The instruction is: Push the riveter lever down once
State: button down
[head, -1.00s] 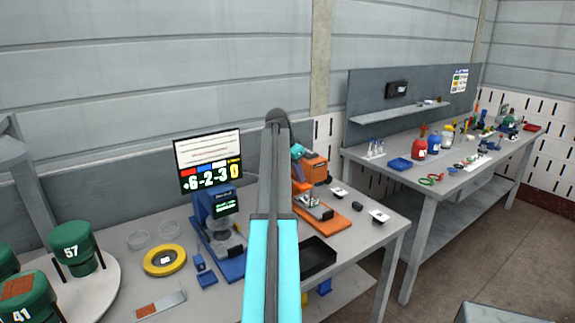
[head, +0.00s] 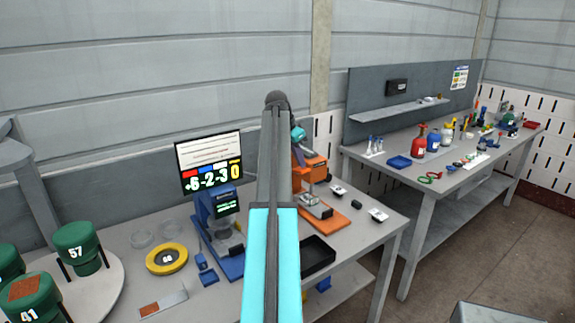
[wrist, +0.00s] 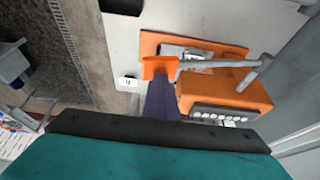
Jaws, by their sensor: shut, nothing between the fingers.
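The riveter (head: 312,172) is an orange machine on an orange base on the near bench, partly hidden behind my arm in the head view. The wrist view shows its orange body (wrist: 225,93) and a grey lever (wrist: 215,64). The lever runs left to an orange end piece (wrist: 158,66). My gripper (wrist: 160,84) is shut and empty. Its dark fingers reach up the picture to the lever's orange end; I cannot tell whether they touch it.
A blue device (head: 222,220) stands left of the riveter, under a display screen (head: 210,163). A black tray (head: 318,252) lies in front. Small parts (head: 357,204) lie right of the riveter. Green containers (head: 78,248) stand on a round table at left.

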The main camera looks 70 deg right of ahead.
jog(key=shift+r+p, duration=1)
jog(key=shift+r, duration=1.45)
